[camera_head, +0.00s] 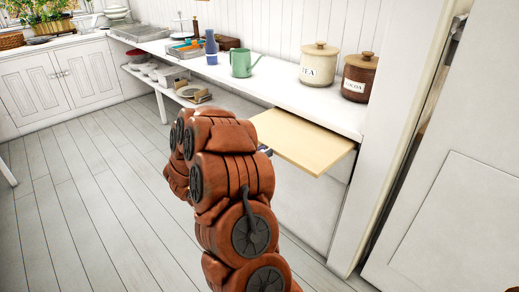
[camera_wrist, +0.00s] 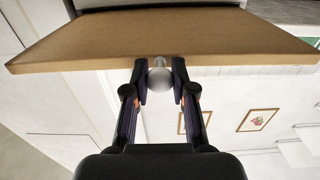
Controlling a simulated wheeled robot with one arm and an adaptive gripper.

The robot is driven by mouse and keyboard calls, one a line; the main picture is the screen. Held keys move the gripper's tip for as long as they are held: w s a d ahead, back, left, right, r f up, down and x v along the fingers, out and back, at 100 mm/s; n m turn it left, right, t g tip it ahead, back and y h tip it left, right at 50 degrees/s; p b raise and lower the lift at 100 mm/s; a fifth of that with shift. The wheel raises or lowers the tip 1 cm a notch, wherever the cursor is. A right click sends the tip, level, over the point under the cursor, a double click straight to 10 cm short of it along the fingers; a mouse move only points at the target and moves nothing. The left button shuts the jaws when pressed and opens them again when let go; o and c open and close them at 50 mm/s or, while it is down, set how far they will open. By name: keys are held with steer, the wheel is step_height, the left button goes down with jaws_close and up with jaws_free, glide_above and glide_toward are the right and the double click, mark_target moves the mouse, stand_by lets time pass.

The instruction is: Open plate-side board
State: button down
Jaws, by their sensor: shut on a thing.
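The plate-side board (camera_head: 302,140) is a pale wooden pull-out board. In the head view it sticks out from under the white counter, below the canisters. In the wrist view its brown face (camera_wrist: 230,38) fills the upper part, with a round silver knob (camera_wrist: 160,77) at its edge. My gripper (camera_wrist: 160,82) has its two dark fingers on either side of the knob and is shut on it.
On the counter (camera_head: 285,92) stand a TEA canister (camera_head: 319,65), a COCOA canister (camera_head: 359,77), a green jug (camera_head: 243,63) and a blue cup (camera_head: 212,59). A lower shelf to the left holds dishes. A white door (camera_head: 455,225) is at right. Floor (camera_head: 90,220) at left is clear.

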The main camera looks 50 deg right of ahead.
steer(key=shift+a, duration=0.1)
steer(key=c, duration=0.9)
jaws_free()
steer(key=shift+c, duration=0.2)
steer(key=w+a, duration=0.1)
steer(key=a, duration=1.1)
steer(key=shift+w, duration=0.3)
